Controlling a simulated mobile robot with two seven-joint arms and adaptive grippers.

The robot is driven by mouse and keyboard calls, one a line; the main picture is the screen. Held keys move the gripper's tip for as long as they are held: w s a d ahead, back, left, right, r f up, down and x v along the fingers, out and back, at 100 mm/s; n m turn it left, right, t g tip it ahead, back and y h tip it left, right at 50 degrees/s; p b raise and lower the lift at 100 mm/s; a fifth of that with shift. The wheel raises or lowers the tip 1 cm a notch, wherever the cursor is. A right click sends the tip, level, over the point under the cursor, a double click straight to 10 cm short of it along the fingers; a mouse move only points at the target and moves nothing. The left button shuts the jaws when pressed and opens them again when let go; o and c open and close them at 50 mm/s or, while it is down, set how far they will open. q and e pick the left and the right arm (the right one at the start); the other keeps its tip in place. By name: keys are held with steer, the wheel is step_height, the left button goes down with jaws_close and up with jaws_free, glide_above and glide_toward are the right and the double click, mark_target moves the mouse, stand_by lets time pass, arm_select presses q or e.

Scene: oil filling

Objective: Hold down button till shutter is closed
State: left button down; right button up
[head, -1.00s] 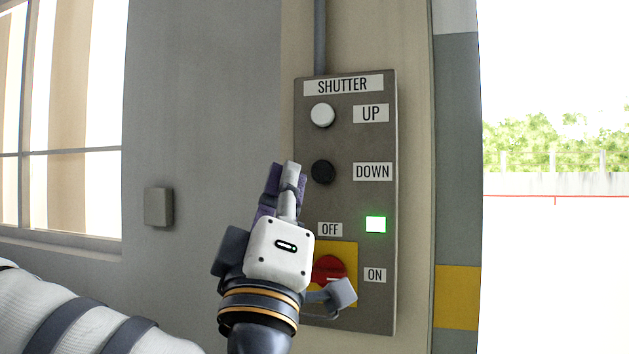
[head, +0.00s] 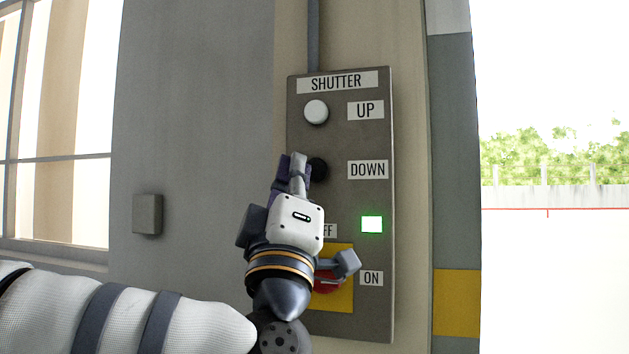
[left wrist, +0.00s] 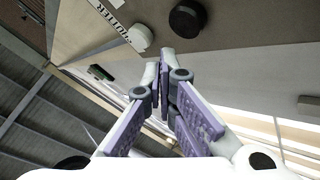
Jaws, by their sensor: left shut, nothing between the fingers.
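The shutter control panel (head: 340,140) is a grey box on the wall in the head view. It has a white UP button (head: 316,111), a black DOWN button (head: 319,170) and a lit green lamp (head: 372,224). My left gripper (head: 297,160) is shut and empty, with its fingertips just left of the DOWN button and partly covering it. In the left wrist view, the shut fingertips (left wrist: 166,65) are below the black button (left wrist: 187,20), with the white button (left wrist: 139,37) to the left. I cannot tell if they touch the DOWN button. My right gripper is out of view.
A red knob (head: 327,282) on a yellow plate, between OFF and ON labels, is partly hidden by my left wrist. A small grey wall box (head: 147,214) is at the left. The doorway (head: 550,270) at the right is open, with greenery outside.

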mark_target(316, 170)
arm_select(q)
steer(key=shift+w+d+r, duration=0.1)
steer(key=shift+w+d, duration=0.2)
steer(key=shift+w, duration=0.55)
stand_by(0.8)
steer(key=shift+w+d, duration=0.1)
steer(key=shift+w, duration=0.35)
